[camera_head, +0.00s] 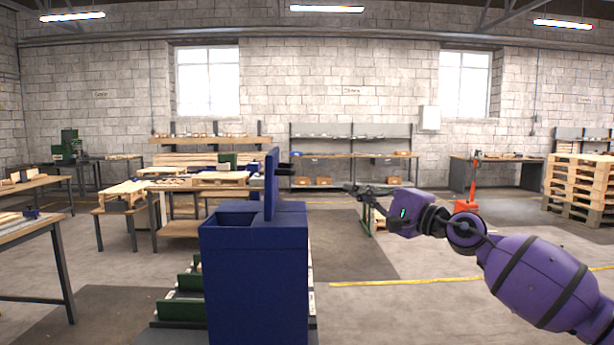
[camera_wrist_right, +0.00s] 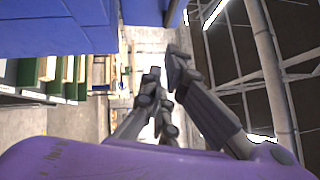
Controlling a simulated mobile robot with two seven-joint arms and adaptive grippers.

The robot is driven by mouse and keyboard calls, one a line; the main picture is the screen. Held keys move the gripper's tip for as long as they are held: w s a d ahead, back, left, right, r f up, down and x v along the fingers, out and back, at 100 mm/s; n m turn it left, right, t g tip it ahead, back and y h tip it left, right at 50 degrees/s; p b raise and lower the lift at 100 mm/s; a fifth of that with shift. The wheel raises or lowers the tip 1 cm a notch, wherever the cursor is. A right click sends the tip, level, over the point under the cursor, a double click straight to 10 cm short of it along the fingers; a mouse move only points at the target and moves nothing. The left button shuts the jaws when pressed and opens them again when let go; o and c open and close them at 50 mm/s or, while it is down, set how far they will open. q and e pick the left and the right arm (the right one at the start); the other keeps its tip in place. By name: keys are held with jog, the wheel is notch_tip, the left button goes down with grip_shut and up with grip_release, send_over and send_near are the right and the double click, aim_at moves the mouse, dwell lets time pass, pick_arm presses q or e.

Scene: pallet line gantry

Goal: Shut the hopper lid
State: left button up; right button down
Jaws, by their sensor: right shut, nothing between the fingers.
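The blue hopper (camera_head: 254,270) stands in front of me, left of my right arm, with its dark opening (camera_head: 237,219) showing at the top left. Its lid (camera_head: 271,185) stands upright, open, seen nearly edge-on. A dark handle (camera_head: 285,169) sticks out from the lid's right side. My right gripper (camera_head: 350,188) is to the right of the lid, apart from it in the picture, shut and empty. In the right wrist view the gripper fingers (camera_wrist_right: 163,78) are close together, and blue hopper surface (camera_wrist_right: 60,32) fills the upper left. My left gripper is not in view.
Green bins (camera_head: 180,308) sit low beside the hopper at its left. Workbenches (camera_head: 190,182) stand behind it and a wooden pallet stack (camera_head: 581,185) is at far right. Open floor (camera_head: 400,308) lies right of the hopper, below my right arm.

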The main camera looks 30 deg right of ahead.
pick_arm(q)
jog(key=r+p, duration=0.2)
jog(key=p, duration=0.1)
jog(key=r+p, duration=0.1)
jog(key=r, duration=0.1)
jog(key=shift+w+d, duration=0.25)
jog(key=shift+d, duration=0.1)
pick_arm(e)
jog(key=s+a+x, duration=0.1)
jog(key=a+x, duration=0.1)
jog(key=x, duration=1)
jog(key=shift+a+r, duration=0.25)
jog(key=shift+r, duration=0.15)
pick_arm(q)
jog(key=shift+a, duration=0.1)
